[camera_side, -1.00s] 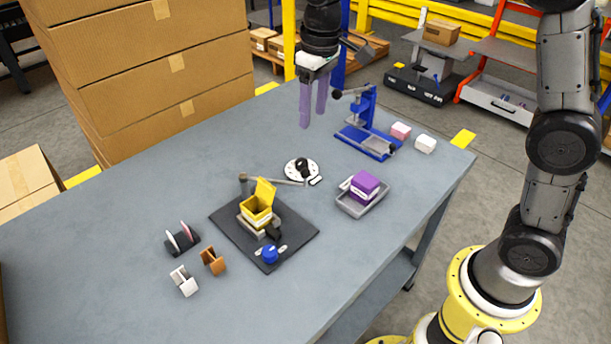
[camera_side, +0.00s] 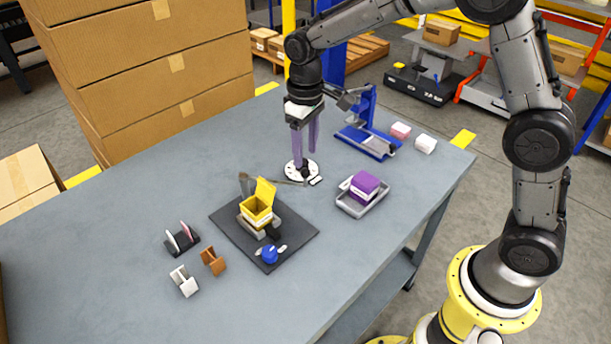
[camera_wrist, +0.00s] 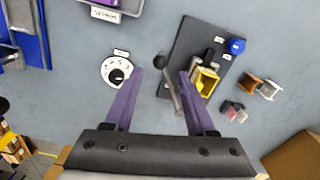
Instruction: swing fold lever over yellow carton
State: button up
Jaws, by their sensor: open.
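The yellow carton (camera_side: 257,207) stands open, its flap raised, in a fixture on the dark mat (camera_side: 295,240). It also shows in the wrist view (camera_wrist: 207,82). The fold lever (camera_side: 288,182) is a grey bar reaching from a post (camera_side: 245,184) behind the carton toward the dial, to the side of the carton. In the wrist view, the lever's black ball end (camera_wrist: 158,60) lies between my finger lines, with the bar (camera_wrist: 171,93) running toward the right finger. My gripper (camera_side: 306,158) is open, fingers pointing down above the ball end; it also shows in the wrist view (camera_wrist: 160,73).
The white dial (camera_side: 294,174) with a black knob is close behind the lever end. A purple box (camera_side: 364,186) sits in a grey tray (camera_side: 352,210) to the right. A blue press (camera_side: 366,130) stands farther back. A blue knob (camera_side: 269,254) is on the mat's front.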

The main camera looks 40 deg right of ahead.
aim_at(305, 169)
jog(key=shift+f, duration=4.1)
grip_shut()
